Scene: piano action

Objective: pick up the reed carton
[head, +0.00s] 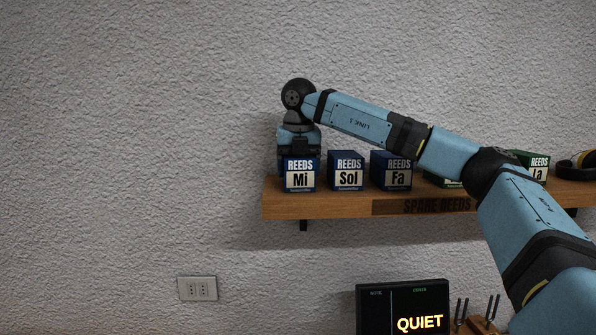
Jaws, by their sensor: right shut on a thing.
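Several reed cartons stand in a row on a wooden wall shelf in the head view. The blue "Mi" carton (300,178) is at the shelf's left end, directly under my right gripper (299,154). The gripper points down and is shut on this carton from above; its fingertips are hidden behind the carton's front. The carton is upright and appears at shelf height; I cannot tell whether it touches the board. The blue "Sol" carton (346,175) and the dark blue "Fa" carton (391,175) stand to its right. My left gripper is out of view.
The shelf (340,205) is marked "SPARE REEDS". Green cartons, one an "la" carton (538,170), are partly hidden behind my right arm. Headphones (577,165) lie at the shelf's right end. Below are a "QUIET" display (405,308) and a wall socket (197,288). The wall left of the shelf is clear.

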